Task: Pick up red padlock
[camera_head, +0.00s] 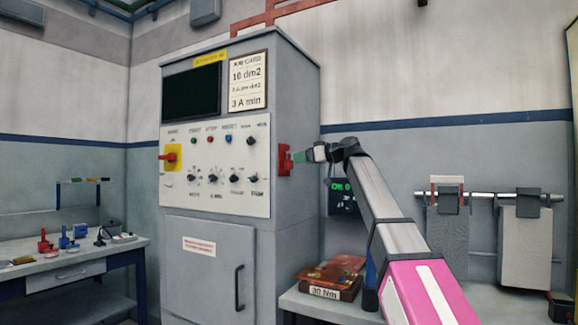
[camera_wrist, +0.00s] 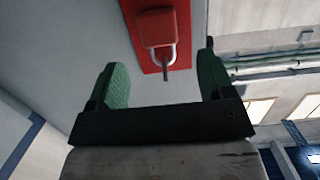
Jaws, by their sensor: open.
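The red padlock (camera_wrist: 156,27) sits on a red plate (camera_wrist: 183,40) on a grey cabinet wall in the wrist view. Its grey metal shackle (camera_wrist: 174,58) points toward my gripper. My gripper (camera_wrist: 160,57) is open, with one green finger on each side of the shackle and nothing held. The padlock body lies just beyond the fingertips, apart from them. In the head view, my gripper (camera_head: 298,156) is at the right side of the cabinet, close to the red plate (camera_head: 284,159); the padlock cannot be told apart from the plate there.
The tall grey control cabinet (camera_head: 195,240) stands left of my arm. A bench (camera_head: 60,264) with red and blue items is at far left. A low table (camera_head: 330,304) holds a brown box (camera_head: 332,278) below my arm. Panels (camera_head: 525,245) hang from a rail at right.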

